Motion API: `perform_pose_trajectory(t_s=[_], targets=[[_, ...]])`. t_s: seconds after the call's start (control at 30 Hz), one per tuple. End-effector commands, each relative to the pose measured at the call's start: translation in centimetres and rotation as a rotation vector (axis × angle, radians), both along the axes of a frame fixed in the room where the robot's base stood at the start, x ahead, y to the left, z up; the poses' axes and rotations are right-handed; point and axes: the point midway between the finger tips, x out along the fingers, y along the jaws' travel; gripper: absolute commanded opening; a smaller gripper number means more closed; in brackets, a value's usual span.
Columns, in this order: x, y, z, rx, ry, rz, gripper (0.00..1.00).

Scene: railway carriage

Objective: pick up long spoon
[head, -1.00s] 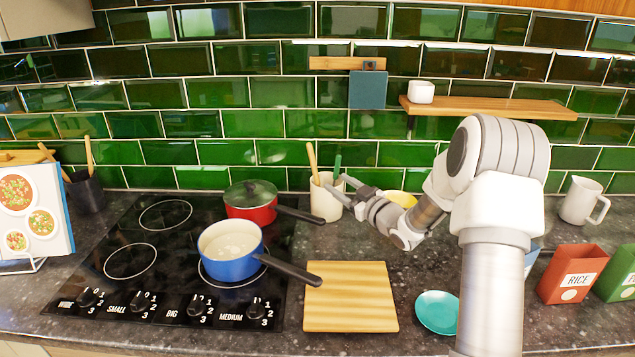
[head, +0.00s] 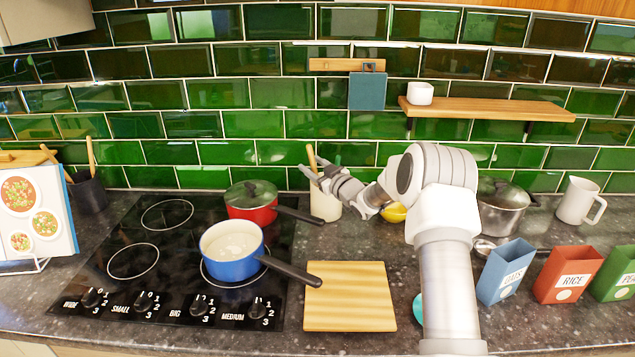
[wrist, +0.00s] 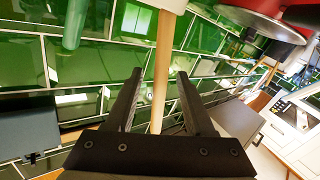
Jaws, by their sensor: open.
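My gripper (head: 312,171) is open at this handle, just above the jar's rim. In the wrist view the handle (wrist: 160,95) runs between the two dark fingers of my gripper (wrist: 160,74), with gaps on both sides. The jar (wrist: 163,5) shows at the top edge there. A green handle (wrist: 75,24) stands beside the wooden one, outside the fingers.
A red pan (head: 250,208) and a blue pan (head: 231,262) stand on the stove left of the jar, handles pointing right. A yellow bowl (head: 394,213) lies right of the jar. A wooden board (head: 349,298) lies in front. A dark cup (head: 88,194) holds other wooden handles.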

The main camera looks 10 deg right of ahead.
Motion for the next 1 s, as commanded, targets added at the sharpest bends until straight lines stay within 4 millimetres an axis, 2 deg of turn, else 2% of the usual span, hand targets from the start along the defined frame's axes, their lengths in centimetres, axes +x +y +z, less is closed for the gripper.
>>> perform_pose_trajectory(t_s=[0.3,0.37,0.6,1.0], targets=[[0.47,0.22,-0.03,0.000,0.001,0.000,0.54],[0.46,0.22,-0.03,0.000,0.001,0.000,0.45],[0.45,0.20,-0.03,0.000,0.000,0.000,0.02],[0.45,0.19,0.02,0.000,0.000,0.000,0.00]])
